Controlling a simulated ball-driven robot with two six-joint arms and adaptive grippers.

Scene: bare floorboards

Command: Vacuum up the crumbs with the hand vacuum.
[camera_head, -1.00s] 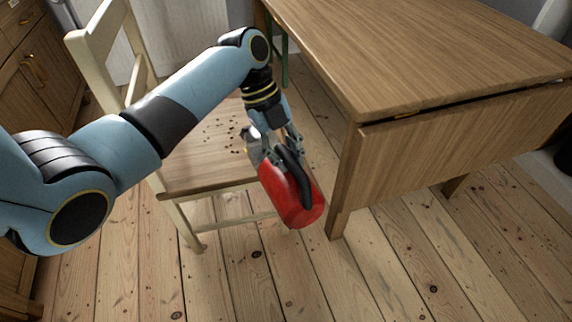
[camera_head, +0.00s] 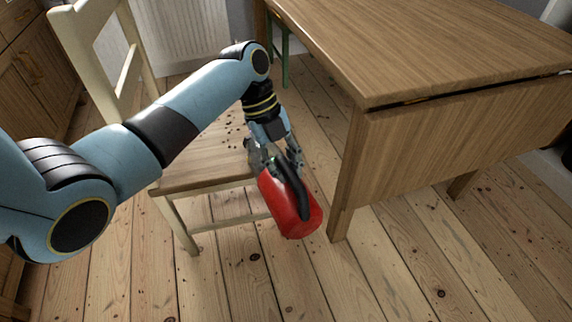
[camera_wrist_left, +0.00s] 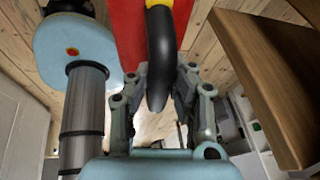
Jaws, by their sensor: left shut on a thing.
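The hand vacuum (camera_head: 288,208) is red with a black handle. My left gripper (camera_head: 279,160) is shut on the handle and holds the vacuum in the air, beside the front right corner of the chair seat. The vacuum also shows in the left wrist view (camera_wrist_left: 128,32), with its black handle between the fingers (camera_wrist_left: 160,95). Dark crumbs (camera_head: 232,127) lie scattered on the wooden seat of the cream chair (camera_head: 190,178), partly hidden behind my left arm. My right gripper is not in view.
A wooden drop-leaf table (camera_head: 420,60) stands close to the right of the vacuum, its leg (camera_head: 345,190) near it. Cabinets (camera_head: 32,70) stand at the left and a radiator (camera_head: 185,35) behind. The floorboards in front are clear.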

